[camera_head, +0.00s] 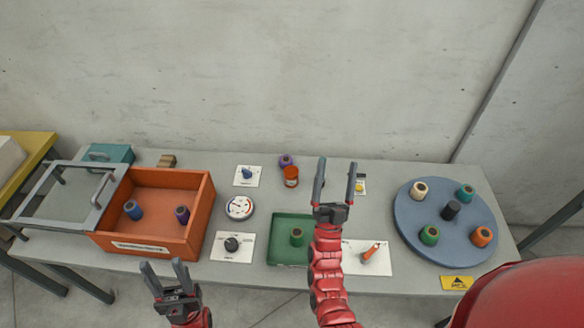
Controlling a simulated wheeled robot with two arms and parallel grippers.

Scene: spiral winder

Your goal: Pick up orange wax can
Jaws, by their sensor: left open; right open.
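The orange wax can (291,178) stands near the back edge of the grey table, a little left of the table's middle. It is a small orange cylinder with a pale band. My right gripper (336,168) is open and empty, its fingers pointing towards the back, just right of the can and apart from it in the picture. Its height above the table is hard to tell. My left gripper (162,266) is open and empty, by the table's front edge below the orange box.
A purple spool (286,161) stands close behind the can. An orange box (205,197) with spools is at left, a green tray (276,236) in front, and a blue round turntable (408,213) with several spools at right. A gauge (240,207) and switch plates stand between.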

